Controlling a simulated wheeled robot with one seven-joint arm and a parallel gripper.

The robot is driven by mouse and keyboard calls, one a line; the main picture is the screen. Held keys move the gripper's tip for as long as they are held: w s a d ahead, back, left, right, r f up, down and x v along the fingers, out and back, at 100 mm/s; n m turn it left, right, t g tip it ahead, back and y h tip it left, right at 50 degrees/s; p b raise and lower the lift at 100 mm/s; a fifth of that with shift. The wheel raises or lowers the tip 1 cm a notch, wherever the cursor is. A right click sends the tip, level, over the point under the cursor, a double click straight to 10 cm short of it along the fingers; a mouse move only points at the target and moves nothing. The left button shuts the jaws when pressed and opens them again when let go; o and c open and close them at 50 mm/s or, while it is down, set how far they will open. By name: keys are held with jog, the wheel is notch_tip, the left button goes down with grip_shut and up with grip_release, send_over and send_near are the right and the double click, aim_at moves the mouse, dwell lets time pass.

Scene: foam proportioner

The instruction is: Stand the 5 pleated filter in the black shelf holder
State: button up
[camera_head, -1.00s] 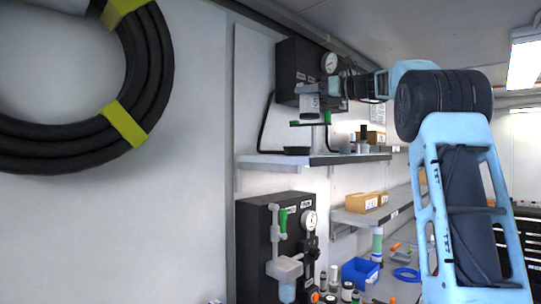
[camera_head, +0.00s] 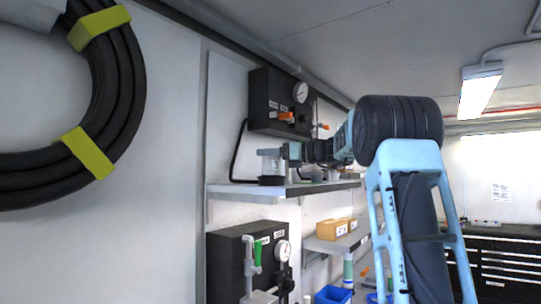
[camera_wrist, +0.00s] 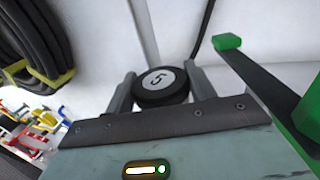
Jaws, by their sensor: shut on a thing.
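The pleated filter is a pale grey cylinder (camera_head: 269,165) with a black cap; in the wrist view the cap (camera_wrist: 160,82) bears a white disc marked 5. My gripper (camera_head: 291,153) is shut on it, and in the wrist view a finger (camera_wrist: 160,92) sits on each side of the cap. The filter looks upright. The black shelf holder (camera_head: 271,181) is a low black piece near the shelf's left end. The filter's lower end is directly over or in the holder in the head view; I cannot tell whether it is fully seated.
The grey shelf (camera_head: 230,190) carries small items right of the filter. A black panel with a gauge and orange handles (camera_head: 284,116) is on the wall above. A black bent tube (camera_head: 238,150) rises left of the filter. A green-ended black bar (camera_wrist: 228,42) is close in the wrist view.

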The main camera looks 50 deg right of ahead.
jog(key=shift+f, duration=0.35)
jog(key=o, duration=1)
jog(key=shift+s, duration=0.1)
jog(key=b+v, duration=0.4)
jog(key=v, duration=0.8)
